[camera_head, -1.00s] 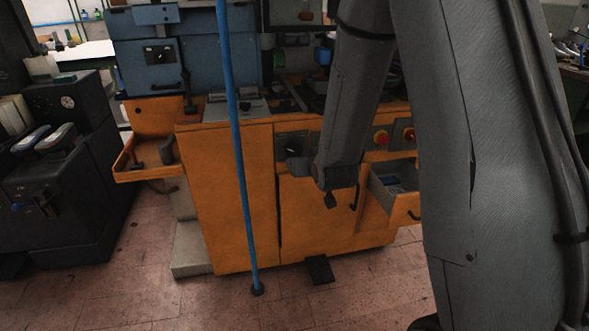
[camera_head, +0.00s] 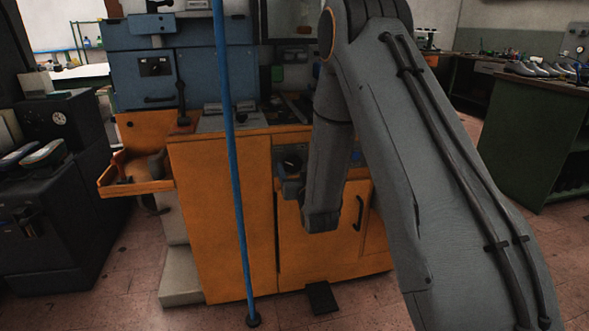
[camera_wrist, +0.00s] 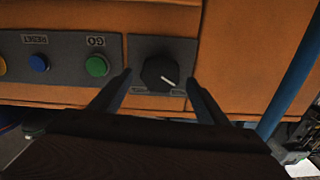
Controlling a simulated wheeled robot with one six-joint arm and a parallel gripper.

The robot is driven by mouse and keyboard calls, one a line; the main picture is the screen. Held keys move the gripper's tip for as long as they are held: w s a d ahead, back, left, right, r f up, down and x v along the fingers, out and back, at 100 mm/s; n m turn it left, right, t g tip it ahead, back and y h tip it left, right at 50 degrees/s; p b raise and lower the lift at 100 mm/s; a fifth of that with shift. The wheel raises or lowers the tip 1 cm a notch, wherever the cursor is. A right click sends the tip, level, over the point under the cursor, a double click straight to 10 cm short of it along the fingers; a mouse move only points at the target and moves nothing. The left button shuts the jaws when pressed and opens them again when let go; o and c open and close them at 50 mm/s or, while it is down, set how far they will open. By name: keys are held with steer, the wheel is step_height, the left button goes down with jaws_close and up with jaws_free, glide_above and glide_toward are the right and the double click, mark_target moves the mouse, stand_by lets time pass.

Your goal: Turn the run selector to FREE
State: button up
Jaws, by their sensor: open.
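The run selector (camera_wrist: 160,74) is a round black knob with a white pointer line on a dark plate in the wrist view, near the top middle. Its label is too small to read. My gripper (camera_wrist: 158,84) is open, with one finger to each side of the knob; I cannot tell whether either touches it. In the head view the selector (camera_head: 293,160) shows on the orange machine's front (camera_head: 225,215), just above my gripper (camera_head: 287,187), which is partly hidden by my wrist.
A green button (camera_wrist: 96,66) and a blue button (camera_wrist: 39,63) marked RESET sit beside the selector. A blue upright pole (camera_head: 236,190) stands in front of the machine, left of my arm. An orange tray (camera_head: 138,187) sticks out at left; a black pedal (camera_head: 321,297) lies on the floor.

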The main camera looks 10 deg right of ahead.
steer(key=shift+w, duration=0.85)
steer(key=c, duration=1)
steer(key=shift+c, duration=0.2)
